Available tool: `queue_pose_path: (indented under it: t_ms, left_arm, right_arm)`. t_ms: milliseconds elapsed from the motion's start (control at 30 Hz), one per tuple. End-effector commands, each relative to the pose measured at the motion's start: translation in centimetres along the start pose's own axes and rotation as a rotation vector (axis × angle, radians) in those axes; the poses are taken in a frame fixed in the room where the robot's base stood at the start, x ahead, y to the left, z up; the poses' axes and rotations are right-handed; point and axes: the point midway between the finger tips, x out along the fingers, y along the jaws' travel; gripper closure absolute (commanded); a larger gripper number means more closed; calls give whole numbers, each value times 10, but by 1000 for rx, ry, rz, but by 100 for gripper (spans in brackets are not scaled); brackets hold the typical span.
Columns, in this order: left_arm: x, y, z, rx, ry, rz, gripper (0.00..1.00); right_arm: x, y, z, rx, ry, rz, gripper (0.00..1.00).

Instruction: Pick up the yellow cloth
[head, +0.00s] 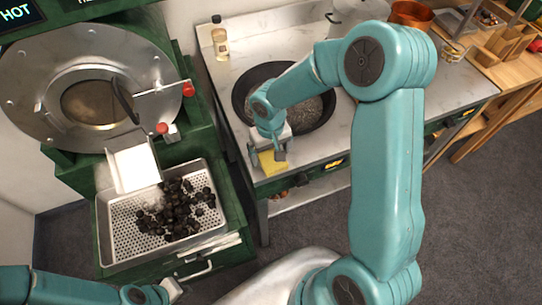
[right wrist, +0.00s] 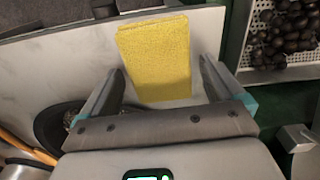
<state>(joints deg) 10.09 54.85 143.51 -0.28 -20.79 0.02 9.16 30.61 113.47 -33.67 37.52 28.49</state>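The yellow cloth (head: 271,163) lies flat at the front edge of the grey counter, left of centre in the head view. In the right wrist view the cloth (right wrist: 155,55) is a folded yellow rectangle. My right gripper (head: 272,150) is over the cloth; in the right wrist view its two fingers (right wrist: 162,68) are spread, one on each side of the cloth, with a gap on the right. Whether they touch the counter is unclear. My left gripper (head: 174,288) is low at the bottom left, away from the cloth; its fingers are too small to read.
A dark pan (head: 245,88) sits behind my right gripper on the counter (head: 240,50), with a bottle (head: 220,38) at the back. A perforated tray (head: 115,225) of dark chestnuts (head: 180,210) stands left, under the green roaster (head: 200,150). A wooden shelf is at right.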

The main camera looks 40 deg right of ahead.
Motion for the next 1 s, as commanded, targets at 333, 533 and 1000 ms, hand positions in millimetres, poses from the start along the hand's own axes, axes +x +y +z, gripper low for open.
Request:
queue_pose_path:
  t_ms: [333, 533, 1000]
  left_arm:
    - [0, 0, 0, 0, 0, 0, 100]
    - [0, 0, 0, 0, 0, 0, 100]
    - [5, -2, 0, 0, 0, 0, 100]
  right_arm:
    - [0, 0, 0, 0, 0, 0, 55]
    - [-2, 0, 0, 0, 1, 0, 55]
    - [-97, 0, -2, 0, 10, -1, 56]
